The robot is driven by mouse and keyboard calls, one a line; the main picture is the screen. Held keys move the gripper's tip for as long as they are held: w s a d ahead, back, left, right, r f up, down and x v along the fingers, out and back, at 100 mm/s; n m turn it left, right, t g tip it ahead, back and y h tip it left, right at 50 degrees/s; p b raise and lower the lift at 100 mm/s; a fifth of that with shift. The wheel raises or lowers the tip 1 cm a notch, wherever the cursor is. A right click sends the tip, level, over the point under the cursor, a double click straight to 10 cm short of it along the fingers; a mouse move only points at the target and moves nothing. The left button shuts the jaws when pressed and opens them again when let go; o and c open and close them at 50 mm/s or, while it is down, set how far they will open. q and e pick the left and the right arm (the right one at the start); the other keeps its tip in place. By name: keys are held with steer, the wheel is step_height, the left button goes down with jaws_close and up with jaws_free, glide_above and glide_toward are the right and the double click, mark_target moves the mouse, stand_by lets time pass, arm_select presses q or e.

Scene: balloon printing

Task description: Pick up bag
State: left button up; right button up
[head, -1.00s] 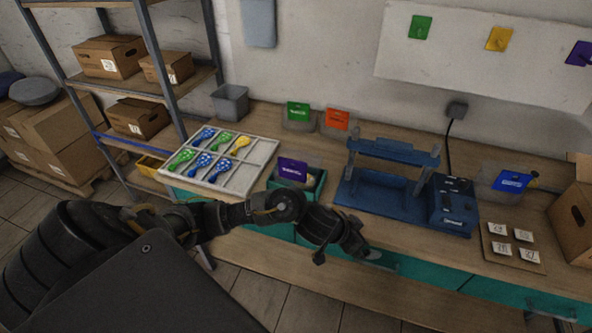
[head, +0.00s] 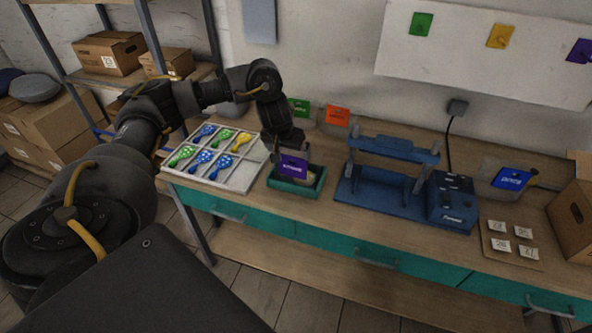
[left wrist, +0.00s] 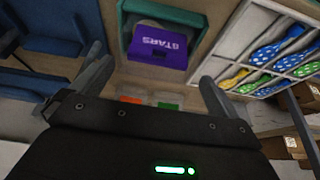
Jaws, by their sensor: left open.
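A bag with a purple top marked STARS (head: 293,165) stands in the green tray (head: 299,191) on the table. It also shows in the left wrist view (left wrist: 158,48), upside down in the picture, with a clear lower part. My left gripper (head: 283,148) is above and behind the bag in the head view, pointing down. In the left wrist view the fingers (left wrist: 150,80) are wide apart, one on each side of the bag's purple top, with nothing between them touching. My right gripper is not in view.
Left of the green tray is a white divided tray (head: 240,184) of blue, green and yellow balloons. Right of it is a blue press (head: 385,190). Bags with green (head: 300,108) and orange (head: 338,117) tops stand behind, near the wall.

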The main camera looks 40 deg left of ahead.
mark_target(293, 163)
arm_select(q)
steer(key=b+x, duration=0.5)
steer(key=x, duration=0.6)
steer(key=shift+d, duration=0.1)
steer(key=shift+r, duration=0.1)
steer(key=c, duration=0.7)
steer(key=shift+r, duration=0.15)
steer(key=shift+c, duration=0.2)
